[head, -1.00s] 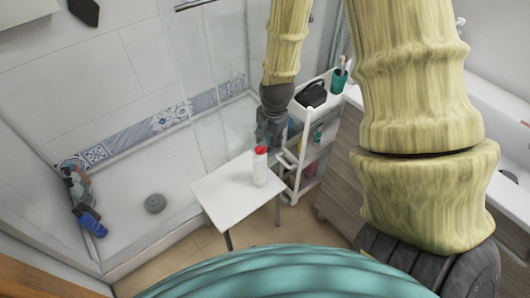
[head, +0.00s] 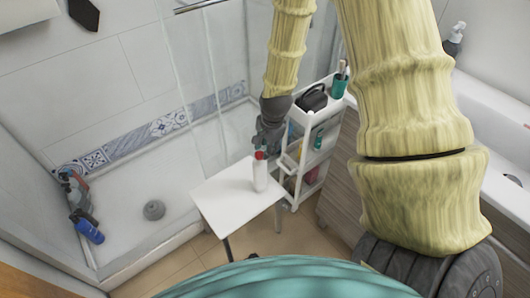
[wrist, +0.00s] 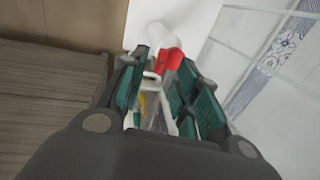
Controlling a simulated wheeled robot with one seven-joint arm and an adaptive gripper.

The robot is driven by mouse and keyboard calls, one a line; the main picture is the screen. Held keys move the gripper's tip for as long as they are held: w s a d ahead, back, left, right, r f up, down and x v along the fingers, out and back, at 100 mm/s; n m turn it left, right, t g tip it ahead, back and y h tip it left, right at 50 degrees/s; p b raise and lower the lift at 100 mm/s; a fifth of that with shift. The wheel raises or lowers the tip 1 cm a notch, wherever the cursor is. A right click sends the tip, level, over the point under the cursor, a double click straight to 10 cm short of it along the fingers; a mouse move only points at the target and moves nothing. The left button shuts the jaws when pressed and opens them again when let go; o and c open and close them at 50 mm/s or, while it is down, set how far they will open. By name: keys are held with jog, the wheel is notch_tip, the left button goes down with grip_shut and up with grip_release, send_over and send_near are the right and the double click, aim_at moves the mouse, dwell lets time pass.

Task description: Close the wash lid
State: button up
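The wash bottle (head: 260,179) is white and stands upright on a small white table (head: 224,200). Its red lid (head: 260,155) is at the top, partly covered by my gripper in the head view. My gripper (head: 262,149) reaches down from above, its fingertips right at the lid. In the wrist view, my gripper (wrist: 164,64) has its two green-padded fingers apart. The red lid (wrist: 170,60) shows by the fingertips, with the white bottle (wrist: 160,36) beyond. I cannot tell whether the fingers touch the lid, or how far open the lid is.
A white cart (head: 303,148) stands just behind and right of the table, with a dark bag (head: 312,97) and a green cup (head: 339,86) on top. A wooden cabinet (head: 340,170) is at the right. A glass shower panel stands behind the table. Blue bottle (head: 88,231) lies far left.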

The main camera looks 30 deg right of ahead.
jog(key=shift+w+f, duration=0.15)
jog(key=shift+f, duration=0.75)
jog(key=shift+w+f, duration=0.15)
jog(key=shift+f, duration=0.7)
grip_shut()
